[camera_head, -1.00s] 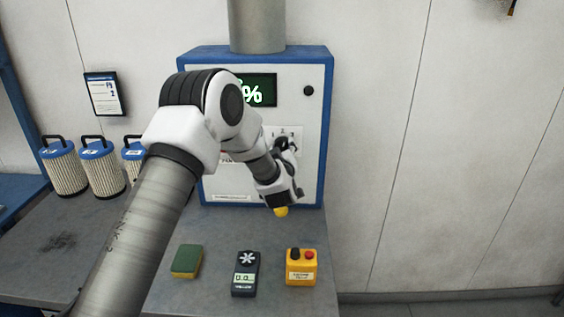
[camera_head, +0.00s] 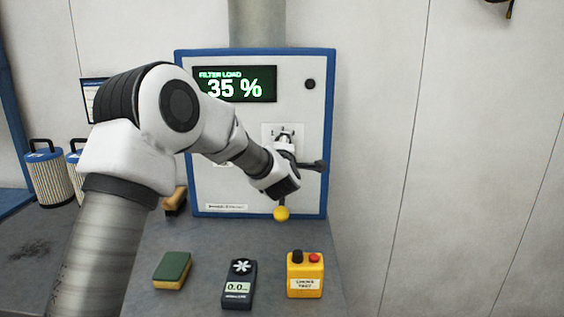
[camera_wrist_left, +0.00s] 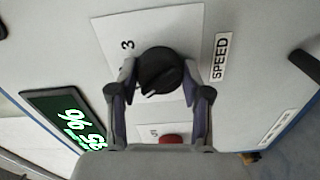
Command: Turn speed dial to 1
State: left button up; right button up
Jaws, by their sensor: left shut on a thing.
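The black speed dial (camera_wrist_left: 157,72) sits on a white plate on the cabinet front, beside the printed word SPEED and the number 3, in the left wrist view. My left gripper (camera_wrist_left: 160,84) has one finger on each side of the dial and is shut on it. In the head view my left gripper (camera_head: 285,148) is at the cabinet's scale plate (camera_head: 270,130), which carries small numbers. The gripper and wrist hide the dial there. I cannot tell which number the dial points to. My right gripper is not in view.
The blue-edged cabinet's display (camera_head: 240,85) reads filter load 35 %. A black handle (camera_head: 318,165) and yellow knob (camera_head: 281,213) are near my wrist. A red button (camera_wrist_left: 170,139) is close to the fingers. A sponge (camera_head: 172,270), meter (camera_head: 240,283) and yellow box (camera_head: 305,275) lie in front.

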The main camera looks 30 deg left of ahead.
pick_arm(q)
jog(key=shift+r+n+b, duration=0.25)
jog(key=shift+n+b, duration=0.75)
jog(key=shift+b, duration=0.05)
jog(key=shift+w, duration=0.1)
jog(key=shift+r, duration=0.1)
jog(key=o, duration=0.9)
jog(key=shift+o, duration=1.3)
jog(key=shift+w+f, duration=0.2)
jog(key=shift+s, duration=0.1)
